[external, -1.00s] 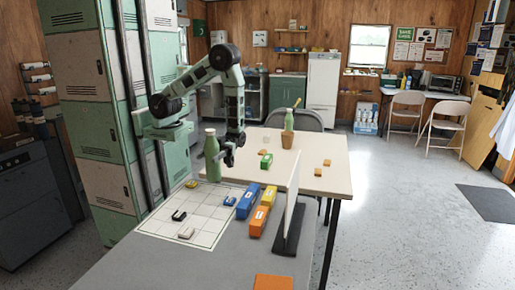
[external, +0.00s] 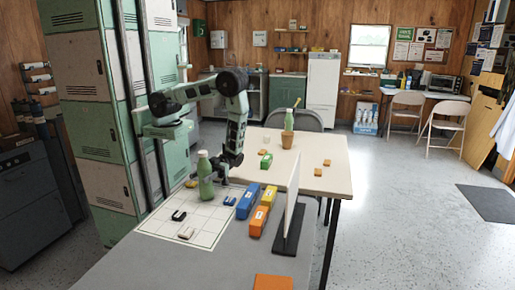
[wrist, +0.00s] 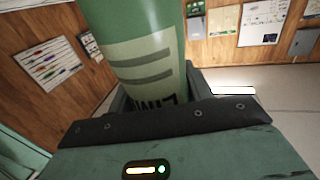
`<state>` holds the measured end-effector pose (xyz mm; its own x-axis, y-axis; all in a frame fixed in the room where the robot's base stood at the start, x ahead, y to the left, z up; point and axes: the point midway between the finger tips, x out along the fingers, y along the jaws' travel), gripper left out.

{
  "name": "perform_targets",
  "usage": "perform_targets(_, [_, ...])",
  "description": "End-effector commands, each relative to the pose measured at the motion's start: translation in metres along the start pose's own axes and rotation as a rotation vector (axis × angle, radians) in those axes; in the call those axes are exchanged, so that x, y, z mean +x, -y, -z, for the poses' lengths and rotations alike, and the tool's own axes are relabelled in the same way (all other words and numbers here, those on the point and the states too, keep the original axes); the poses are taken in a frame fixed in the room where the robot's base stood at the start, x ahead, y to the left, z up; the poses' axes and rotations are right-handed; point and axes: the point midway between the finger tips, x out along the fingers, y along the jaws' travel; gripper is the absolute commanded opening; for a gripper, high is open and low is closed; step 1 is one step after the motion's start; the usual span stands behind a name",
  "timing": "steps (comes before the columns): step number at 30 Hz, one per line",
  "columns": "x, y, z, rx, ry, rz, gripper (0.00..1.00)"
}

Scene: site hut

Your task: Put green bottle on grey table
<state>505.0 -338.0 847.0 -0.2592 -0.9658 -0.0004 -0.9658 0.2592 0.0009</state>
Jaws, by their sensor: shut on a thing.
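My gripper (external: 214,176) is shut on a green bottle (external: 205,181) with a pale cap, held upright. In the wrist view the bottle (wrist: 145,45) fills the space between the jaws, with a light label and dark lettering. The bottle's base is at the back of the white grid sheet on the grey table (external: 175,270); I cannot tell whether it touches the surface. A second green bottle (external: 289,119) stands at a terracotta pot on the cream table behind.
The grid sheet (external: 165,226) holds small dark, white and blue pieces. Blue (external: 248,201), yellow (external: 268,197) and orange (external: 259,221) blocks stand right of it, beside an upright white panel (external: 291,203). The grey table's front middle is clear except for an orange piece (external: 273,282).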

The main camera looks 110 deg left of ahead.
Motion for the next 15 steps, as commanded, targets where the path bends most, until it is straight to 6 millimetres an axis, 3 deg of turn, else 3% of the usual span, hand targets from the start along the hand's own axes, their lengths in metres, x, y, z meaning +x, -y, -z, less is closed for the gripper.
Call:
perform_targets(11, [0.0001,0.0001,-0.0046,0.001,-0.001,0.000,0.28])
perform_targets(12, [0.0002,0.0001,-0.0037,0.001,-0.001,0.000,0.59])
perform_targets(14, [0.0002,0.0001,-0.0034,0.001,-0.001,0.000,0.72])
perform_targets(15, [0.0002,0.0001,-0.0034,0.001,-0.001,0.000,0.72])
